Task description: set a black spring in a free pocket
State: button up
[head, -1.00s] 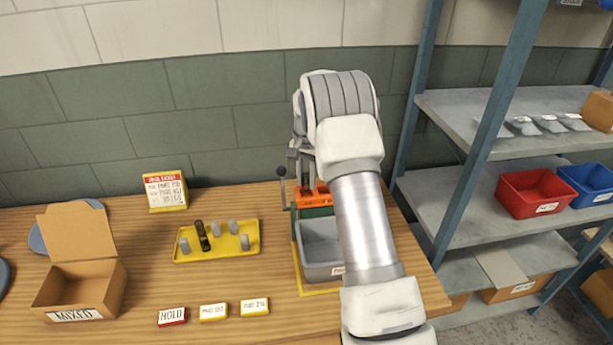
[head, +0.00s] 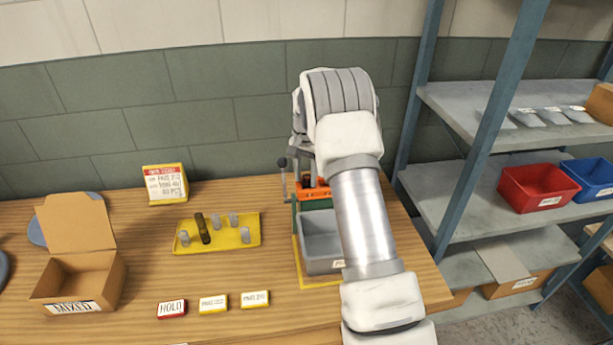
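A yellow tray (head: 250,241) lies on the bench. It holds several short grey cylinders (head: 233,219) and one taller dark, brownish-black piece (head: 203,229) that leans slightly; whether it is a spring is too small to tell. Behind my arm stands an orange and green machine (head: 314,194) with a ball-ended lever (head: 283,164) on its left side. A small dark piece (head: 306,181) shows at its orange part. My arm reaches up over the machine, and its wrist bends away from view.
A grey bin (head: 318,250) stands before the machine, partly behind my arm. An open cardboard box (head: 75,285) is at left. A sign (head: 166,184) stands behind the tray. A red-edged HOLD label (head: 172,307) and two yellow labels lie in front. Shelves (head: 470,190) stand at right.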

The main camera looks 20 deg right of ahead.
jog(key=shift+s+d+f, duration=0.3)
jog(key=shift+s+f, duration=0.15)
jog(key=shift+f, duration=0.1)
jog(key=shift+r, duration=0.2)
notch_tip(320, 180, up, 18)
jog(key=shift+w+a, duration=0.3)
jog(key=s+a+b, duration=0.3)
jog(key=s+b, duration=0.8)
jog(key=s, duration=0.4)
jog(key=shift+s, duration=0.4)
